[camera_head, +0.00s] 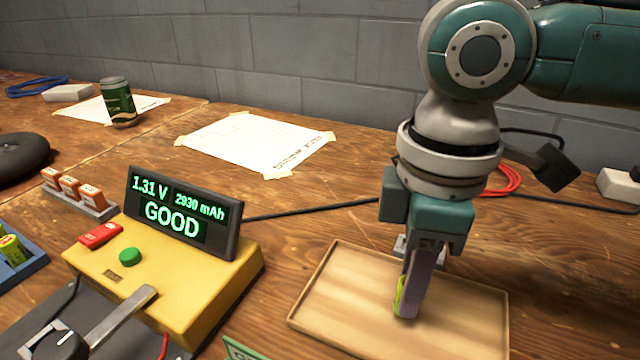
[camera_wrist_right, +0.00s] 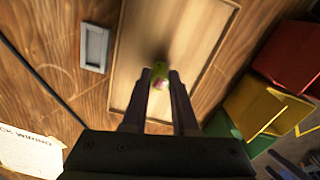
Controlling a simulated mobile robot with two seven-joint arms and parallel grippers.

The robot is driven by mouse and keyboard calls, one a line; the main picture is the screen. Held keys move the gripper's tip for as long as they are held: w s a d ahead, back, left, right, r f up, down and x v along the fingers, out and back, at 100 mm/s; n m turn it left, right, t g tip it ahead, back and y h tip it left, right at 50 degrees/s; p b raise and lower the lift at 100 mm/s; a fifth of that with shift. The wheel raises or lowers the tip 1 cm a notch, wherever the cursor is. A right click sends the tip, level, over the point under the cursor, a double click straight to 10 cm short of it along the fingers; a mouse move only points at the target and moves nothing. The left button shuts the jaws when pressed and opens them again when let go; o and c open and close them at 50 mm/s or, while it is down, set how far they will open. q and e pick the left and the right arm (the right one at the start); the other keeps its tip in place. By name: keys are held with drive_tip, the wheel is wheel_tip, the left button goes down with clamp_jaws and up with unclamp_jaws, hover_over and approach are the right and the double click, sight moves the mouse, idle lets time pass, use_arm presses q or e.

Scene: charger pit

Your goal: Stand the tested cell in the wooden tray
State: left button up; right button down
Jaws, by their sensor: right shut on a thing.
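My right gripper (camera_head: 408,300) points down over the wooden tray (camera_head: 330,285). It is shut on a small green cell (camera_head: 399,297), mostly hidden behind a finger in the head view. The cell looks roughly upright, its lower end at or just above the tray floor; I cannot tell whether it touches. In the right wrist view the cell (camera_wrist_right: 159,80) shows between the fingertips (camera_wrist_right: 160,76), over the bare tray (camera_wrist_right: 205,25). The yellow tester (camera_head: 190,285) reads 1.31 V, 2930 mAh, GOOD. My left gripper is not in view.
Red (camera_wrist_right: 290,55), yellow (camera_wrist_right: 254,103) and green (camera_wrist_right: 222,128) bins stand beside the tray. A grey metal piece (camera_wrist_right: 95,48) lies behind it. A blue holder (camera_head: 25,265) with green cells is at the left edge. A taped paper (camera_head: 255,145) lies at the back.

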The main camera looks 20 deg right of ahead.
drive_tip(key=shift+f, duration=0.3)
drive_tip(key=c, duration=0.6)
unclamp_jaws()
wheel_tip(320, 180, up, 5)
drive_tip(key=p, duration=0.7)
drive_tip(key=shift+r, duration=0.15)
drive_tip(key=shift+r+p, duration=0.9)
drive_tip(key=shift+p, duration=0.5)
